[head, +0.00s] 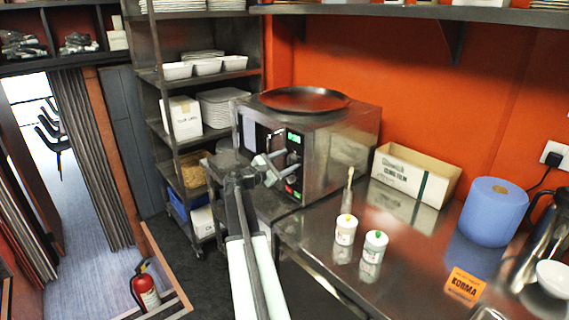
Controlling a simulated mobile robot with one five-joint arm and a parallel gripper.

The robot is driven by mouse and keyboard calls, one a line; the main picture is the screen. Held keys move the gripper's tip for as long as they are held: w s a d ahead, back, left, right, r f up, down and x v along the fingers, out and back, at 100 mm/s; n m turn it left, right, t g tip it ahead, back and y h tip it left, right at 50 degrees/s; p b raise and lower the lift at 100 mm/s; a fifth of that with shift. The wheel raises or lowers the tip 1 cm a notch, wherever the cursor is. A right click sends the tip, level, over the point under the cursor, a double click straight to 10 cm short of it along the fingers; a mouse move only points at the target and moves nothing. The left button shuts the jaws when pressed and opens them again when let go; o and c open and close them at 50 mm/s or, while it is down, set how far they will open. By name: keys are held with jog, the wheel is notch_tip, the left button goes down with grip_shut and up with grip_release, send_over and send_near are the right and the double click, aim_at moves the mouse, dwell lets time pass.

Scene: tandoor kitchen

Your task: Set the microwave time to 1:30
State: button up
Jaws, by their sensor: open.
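The microwave (337,140) is a steel box on the steel counter against the orange wall, with a dark round pan (304,99) on top. Its front faces left and toward me. A green-lit display (294,138) shows on the control panel, too small to read. A red-lit spot (291,180) shows lower on the panel. My gripper (270,160) is open and empty, in front of the panel. It hides part of the panel and the buttons there. I cannot tell whether a fingertip touches the panel.
A shelf rack (168,120) stands left of the microwave. A fire extinguisher (146,291) is on the floor.

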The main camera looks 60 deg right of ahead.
grip_shut()
jog(key=shift+a, duration=0.25)
jog(key=shift+d, duration=0.1)
jog(key=shift+d+m, duration=0.15)
jog(key=shift+m, duration=0.55)
jog(key=shift+w+f+m+g+h+b, duration=0.1)
jog(key=shift+m+g+b, duration=0.25)
jog(key=shift+m, duration=2.5)
jog(key=shift+w+f+m+g+h+b, duration=0.1)
jog(key=shift+m+b, duration=0.35)
jog(key=shift+m, duration=2.35)
jog(key=shift+m+g+h+b, duration=0.1)
jog(key=shift+m+g+b, duration=0.25)
jog(key=shift+m, duration=2.5)
jog(key=shift+f, duration=0.1)
